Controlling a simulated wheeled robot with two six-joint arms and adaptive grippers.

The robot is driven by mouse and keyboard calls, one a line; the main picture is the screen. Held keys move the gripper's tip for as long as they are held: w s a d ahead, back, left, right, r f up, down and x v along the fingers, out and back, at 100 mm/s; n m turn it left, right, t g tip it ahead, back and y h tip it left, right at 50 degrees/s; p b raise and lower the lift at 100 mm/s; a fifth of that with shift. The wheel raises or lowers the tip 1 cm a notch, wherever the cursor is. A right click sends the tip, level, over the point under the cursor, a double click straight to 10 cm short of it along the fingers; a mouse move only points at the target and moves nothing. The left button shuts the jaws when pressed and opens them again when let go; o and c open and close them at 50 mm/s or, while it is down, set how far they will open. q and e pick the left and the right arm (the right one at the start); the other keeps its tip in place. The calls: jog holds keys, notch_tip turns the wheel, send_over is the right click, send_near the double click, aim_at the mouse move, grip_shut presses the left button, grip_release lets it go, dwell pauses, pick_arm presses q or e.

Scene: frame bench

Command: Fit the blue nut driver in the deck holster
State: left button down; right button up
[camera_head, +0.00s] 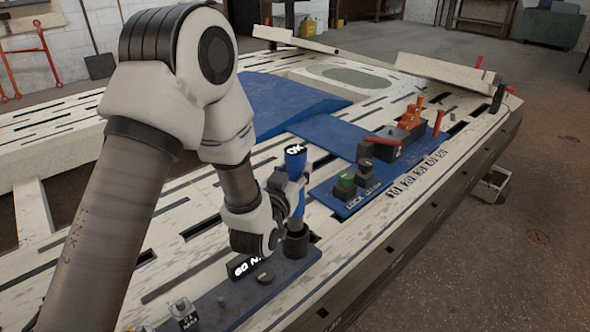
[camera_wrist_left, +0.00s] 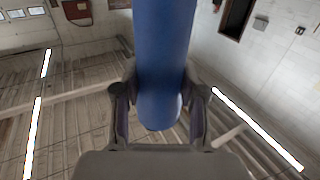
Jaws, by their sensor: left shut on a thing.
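The blue nut driver (camera_head: 297,205) stands roughly upright, with a dark cap with white marks on top. My left gripper (camera_head: 285,185) is shut around it from the left. In the left wrist view the blue handle (camera_wrist_left: 163,60) runs between both fingers of the left gripper (camera_wrist_left: 160,108). Directly below the driver is a dark round cup (camera_head: 296,242), which looks like the deck holster, at the far end of a blue strip. The driver's lower end meets the cup's top in the picture; I cannot tell how deep it sits. My right gripper is not in view.
The blue strip (camera_head: 240,300) also carries a knob, a dark label and small metal fittings near my arm. Right of the driver, a blue plate (camera_head: 340,200) holds a green button block (camera_head: 345,185). Behind it is a dark tray (camera_head: 400,150) with orange-handled tools.

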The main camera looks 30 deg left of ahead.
pick_arm(q)
jog(key=shift+f+b, duration=3.35)
jog(key=shift+f, duration=1.05)
jog(key=c, duration=0.6)
grip_release()
jog(key=shift+f, duration=0.1)
jog(key=shift+s, duration=0.2)
jog(key=s, duration=0.4)
jog(key=s+d, duration=0.1)
jog(key=s, duration=0.2)
jog(key=shift+d, duration=0.1)
